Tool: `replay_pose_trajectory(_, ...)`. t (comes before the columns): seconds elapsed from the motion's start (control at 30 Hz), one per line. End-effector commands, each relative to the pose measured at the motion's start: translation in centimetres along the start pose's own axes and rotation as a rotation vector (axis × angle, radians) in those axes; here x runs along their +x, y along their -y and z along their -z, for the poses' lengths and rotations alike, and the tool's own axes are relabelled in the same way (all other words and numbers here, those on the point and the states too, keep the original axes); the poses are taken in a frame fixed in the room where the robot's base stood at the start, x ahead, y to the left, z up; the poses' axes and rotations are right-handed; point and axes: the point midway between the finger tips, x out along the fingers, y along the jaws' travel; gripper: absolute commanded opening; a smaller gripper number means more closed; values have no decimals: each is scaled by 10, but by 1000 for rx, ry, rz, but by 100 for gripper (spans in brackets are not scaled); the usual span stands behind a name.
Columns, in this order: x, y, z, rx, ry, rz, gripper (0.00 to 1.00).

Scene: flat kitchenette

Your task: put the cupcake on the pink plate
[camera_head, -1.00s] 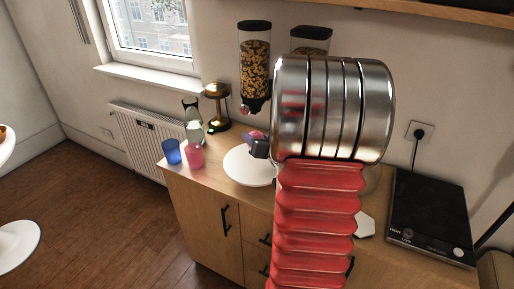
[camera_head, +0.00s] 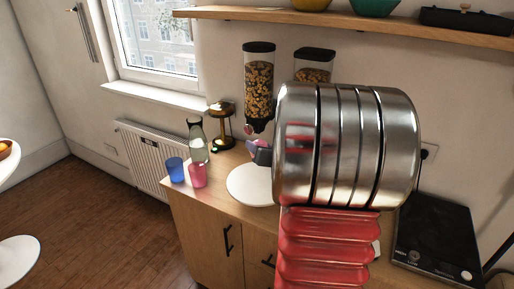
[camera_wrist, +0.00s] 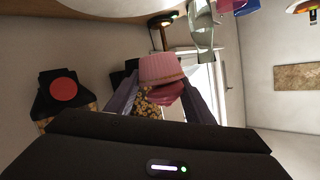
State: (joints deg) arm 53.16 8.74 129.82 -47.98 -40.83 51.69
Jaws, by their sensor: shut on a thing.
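My gripper (camera_head: 260,154) is shut on the cupcake, above the counter beside my large steel arm link. In the wrist view the cupcake (camera_wrist: 162,69) has a pink ribbed wrapper and a darker pink top, and sits between the two fingers of my gripper (camera_wrist: 163,82). That view is turned over, so the cupcake's top points down in the picture. In the head view only a small pinkish bit of it shows. I see no pink plate in any view.
A white round board (camera_head: 248,186) lies on the counter (camera_head: 212,203) below the gripper. A pink cup (camera_head: 198,176), blue cup (camera_head: 175,170), glass carafe (camera_head: 198,142) and brass lamp (camera_head: 221,125) stand left. Cereal dispensers (camera_head: 259,85) stand behind. A black hob (camera_head: 437,240) is right.

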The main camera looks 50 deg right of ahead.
Motion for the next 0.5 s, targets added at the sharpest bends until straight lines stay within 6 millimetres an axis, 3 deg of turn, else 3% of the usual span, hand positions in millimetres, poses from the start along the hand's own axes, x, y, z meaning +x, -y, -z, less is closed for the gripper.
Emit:
replay_pose_trajectory(0.13, 3, 8, -3, -2, 3, 9, 42)
replay_pose_trajectory(0.27, 10, 29, -12, -9, 13, 32, 42)
replay_pose_trajectory(0.5, 28, 96, -43, -29, 39, 100, 42)
